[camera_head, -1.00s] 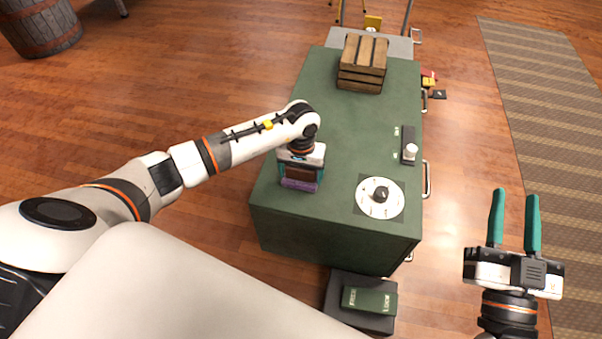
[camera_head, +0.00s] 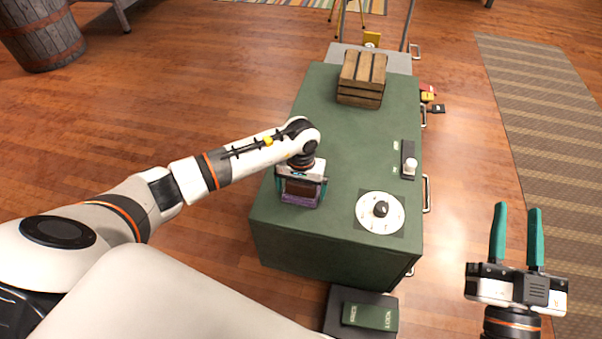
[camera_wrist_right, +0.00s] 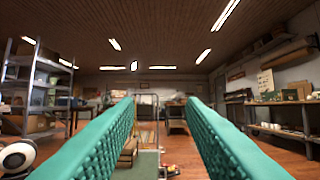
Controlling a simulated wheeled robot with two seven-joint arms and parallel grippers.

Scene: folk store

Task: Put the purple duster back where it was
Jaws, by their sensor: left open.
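The purple duster (camera_head: 301,200) has a purple base and a brown upper part. It appears to rest on the green cabinet top (camera_head: 350,130), near its left front part. My left gripper (camera_head: 301,187) points down over it, with teal fingers open on either side of the duster. Whether a finger touches it is hard to tell. My right gripper (camera_head: 516,235) is open and empty, off to the right of the cabinet above the floor. Its two teal fingers also show apart in the right wrist view (camera_wrist_right: 160,125).
A wooden crate (camera_head: 362,78) sits at the far end of the cabinet top. A white dial (camera_head: 380,212) and a sliding lever (camera_head: 409,162) are on its right side. A black box with a green block (camera_head: 370,314) is in front. A barrel (camera_head: 38,35) stands far left.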

